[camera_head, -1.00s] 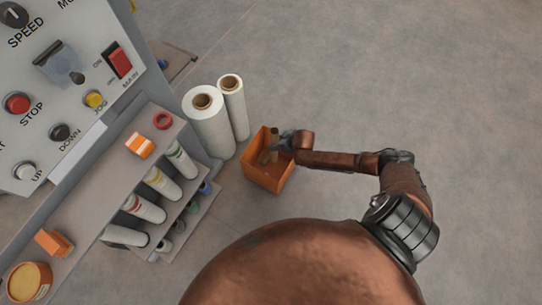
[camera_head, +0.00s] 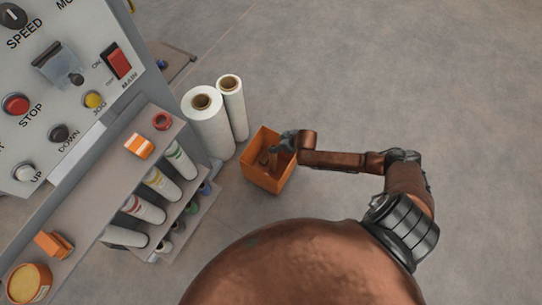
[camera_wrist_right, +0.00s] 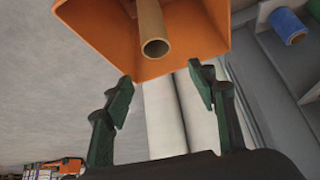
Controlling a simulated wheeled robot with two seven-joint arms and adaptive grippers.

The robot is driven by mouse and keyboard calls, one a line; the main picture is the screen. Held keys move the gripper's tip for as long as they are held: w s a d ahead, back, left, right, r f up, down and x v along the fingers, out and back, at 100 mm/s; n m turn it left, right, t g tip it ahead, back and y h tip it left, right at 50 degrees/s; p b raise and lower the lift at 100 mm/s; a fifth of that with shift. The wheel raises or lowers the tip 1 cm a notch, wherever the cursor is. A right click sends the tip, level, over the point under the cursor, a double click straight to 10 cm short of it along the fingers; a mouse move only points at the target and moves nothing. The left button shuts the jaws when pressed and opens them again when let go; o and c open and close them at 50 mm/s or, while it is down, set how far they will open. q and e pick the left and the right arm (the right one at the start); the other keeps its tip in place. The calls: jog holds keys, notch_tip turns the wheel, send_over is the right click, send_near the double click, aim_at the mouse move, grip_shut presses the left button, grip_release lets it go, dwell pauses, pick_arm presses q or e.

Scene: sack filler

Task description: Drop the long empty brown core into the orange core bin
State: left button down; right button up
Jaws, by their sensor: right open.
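The orange core bin (camera_head: 269,180) stands on the floor right of the machine's shelf. The long brown core (camera_head: 264,157) is inside the bin, leaning; in the right wrist view its hollow end (camera_wrist_right: 154,47) faces the camera within the orange walls (camera_wrist_right: 85,20). My right gripper (camera_head: 277,147) is over the bin's far right rim. In the right wrist view the fingers (camera_wrist_right: 163,88) are spread apart with nothing between them, and the core is clear of them. My left gripper is not in view.
Two white film rolls (camera_head: 209,124) (camera_head: 233,106) stand close behind the bin. The control panel (camera_head: 60,80) and a shelf (camera_head: 190,215) of tubes are at the left. The floor (camera_head: 400,70) at the back and right is open.

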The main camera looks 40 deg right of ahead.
jog(key=v, duration=0.9)
jog(key=shift+s+r, duration=0.15)
jog(key=shift+r, duration=0.2)
jog(key=shift+d, duration=0.1)
